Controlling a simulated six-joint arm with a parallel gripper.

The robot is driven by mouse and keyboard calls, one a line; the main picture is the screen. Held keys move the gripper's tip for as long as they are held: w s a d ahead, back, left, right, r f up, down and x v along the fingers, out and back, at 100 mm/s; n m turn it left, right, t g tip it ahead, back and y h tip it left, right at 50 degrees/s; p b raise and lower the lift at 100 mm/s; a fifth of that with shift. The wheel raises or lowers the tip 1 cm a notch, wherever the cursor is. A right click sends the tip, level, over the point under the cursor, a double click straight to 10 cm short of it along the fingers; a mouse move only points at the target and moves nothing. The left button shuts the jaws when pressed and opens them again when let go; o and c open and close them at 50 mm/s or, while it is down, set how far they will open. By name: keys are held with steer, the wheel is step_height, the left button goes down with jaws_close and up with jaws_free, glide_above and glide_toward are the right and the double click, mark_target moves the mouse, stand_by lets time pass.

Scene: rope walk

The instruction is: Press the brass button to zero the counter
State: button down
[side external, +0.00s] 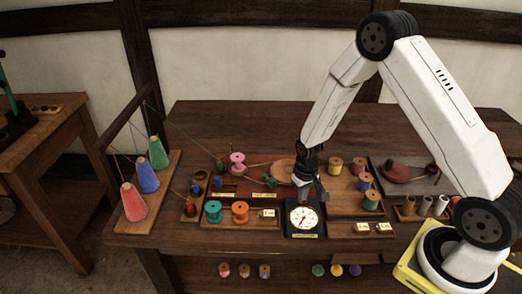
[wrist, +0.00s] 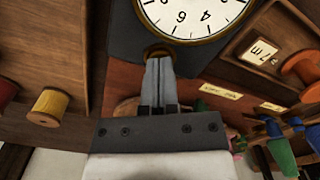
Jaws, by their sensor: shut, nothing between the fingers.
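The counter (side external: 302,218) is a dark box with a round white dial, standing at the front middle of the bench. In the wrist view its dial (wrist: 195,14) shows upside down at the top. The brass button (wrist: 158,50) is a small round cap on the counter beside the dial, partly hidden behind my fingertips. In the side view I cannot make it out behind my gripper. My gripper (side external: 302,199) points down at the counter's back edge. Its fingers (wrist: 160,64) are together and empty, with the tips over the button. I cannot tell whether they touch it.
Teal (side external: 214,211) and orange (side external: 240,211) spools stand left of the counter, with yellow (side external: 336,166) and other spools behind right. Red, blue and green cones (side external: 147,178) stand on a board at the far left.

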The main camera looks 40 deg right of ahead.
steer(key=shift+r, duration=3.5)
steer(key=s+a+r+n+t, duration=0.2)
steer(key=s+a+r, duration=0.4)
steer(key=s+r, duration=0.4)
steer(key=shift+s+a+n+t, duration=0.3)
steer(key=shift+s+n, duration=0.2)
steer(key=shift+s, duration=0.15)
steer(key=shift+r, duration=0.1)
